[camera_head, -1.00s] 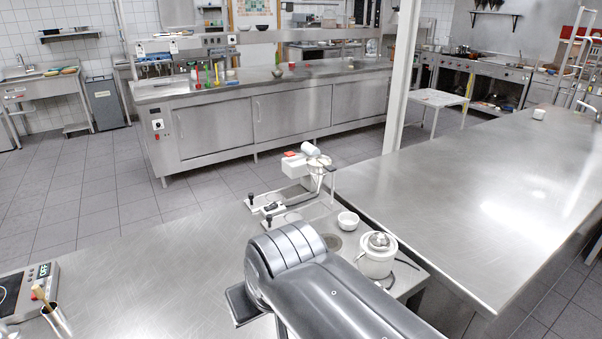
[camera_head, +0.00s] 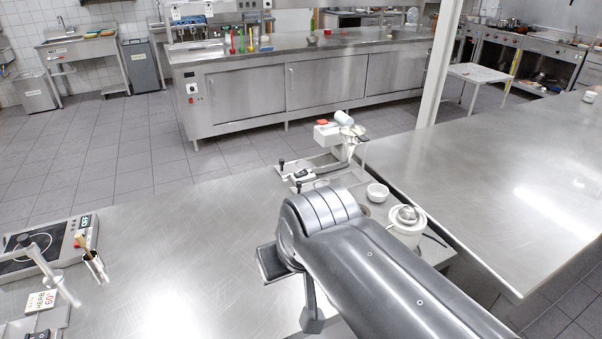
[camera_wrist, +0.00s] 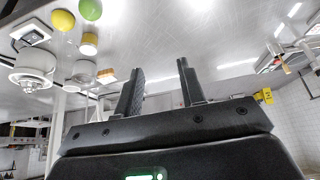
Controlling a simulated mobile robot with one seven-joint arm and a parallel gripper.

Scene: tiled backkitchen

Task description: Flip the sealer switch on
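My gripper (camera_wrist: 160,68) shows in the wrist view with its two black fingers apart and nothing between them. In the head view my arm covers the lower middle, and the fingers cannot be made out. A grey device with a black part (camera_head: 38,335) is cut off at the bottom left corner of the head view. It may be the sealer and its switch, but I cannot tell, nor whether the switch is on. My gripper appears apart from it.
An induction hob (camera_head: 45,248) and a metal cup with utensils (camera_head: 95,266) stand at the left of the steel counter (camera_head: 190,255). A printed card (camera_head: 41,301) is near them. A white pot (camera_head: 407,228) and small bowl (camera_head: 377,193) stand right of my arm. The counter's middle is clear.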

